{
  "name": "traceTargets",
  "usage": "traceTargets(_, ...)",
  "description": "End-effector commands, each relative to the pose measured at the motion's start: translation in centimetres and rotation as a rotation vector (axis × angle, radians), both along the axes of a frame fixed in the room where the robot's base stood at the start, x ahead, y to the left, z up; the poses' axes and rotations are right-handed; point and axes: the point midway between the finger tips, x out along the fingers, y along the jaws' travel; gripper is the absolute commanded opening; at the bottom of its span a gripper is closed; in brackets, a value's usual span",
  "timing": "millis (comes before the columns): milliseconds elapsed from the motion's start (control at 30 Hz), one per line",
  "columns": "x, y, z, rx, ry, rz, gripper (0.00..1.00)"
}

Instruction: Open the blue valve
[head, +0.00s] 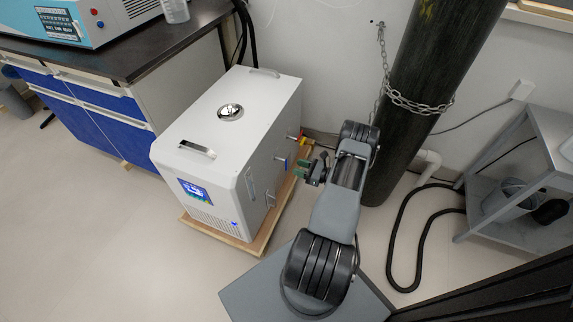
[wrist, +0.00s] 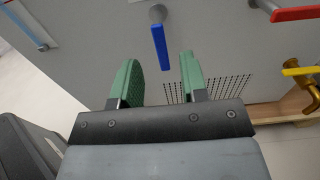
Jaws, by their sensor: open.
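The blue valve (wrist: 160,46) sticks out from the side of the white machine in the wrist view, its blue handle pointing down toward my gripper. In the head view the blue valve (head: 282,160) is on the machine's right side. My gripper (wrist: 160,72) is open, with its two green fingers apart. The blue handle's lower end shows between the fingertips in the wrist picture; I cannot tell how deep it sits between them. In the head view my gripper (head: 301,171) is beside the machine's right side, close to the blue valve.
The white machine (head: 222,130) stands on a wooden base (head: 226,238). A red valve handle (wrist: 295,14) and a yellow-handled brass valve (wrist: 300,71) are to the right of the blue one. Floor is free in front.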

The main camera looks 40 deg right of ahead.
Motion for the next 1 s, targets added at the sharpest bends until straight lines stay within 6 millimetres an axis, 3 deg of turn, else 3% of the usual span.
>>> traceTargets(200, 3.1, 1.9, -0.1, -0.001, 0.000, 0.003, 0.40)
traceTargets(400, 4.6, 2.8, 0.0, -0.001, 0.000, 0.002, 0.40)
traceTargets(833, 5.2, 3.1, 0.0, -0.001, -0.001, 0.000, 0.40)
traceTargets(1000, 5.2, 3.0, 0.0, -0.001, -0.001, 0.000, 0.25)
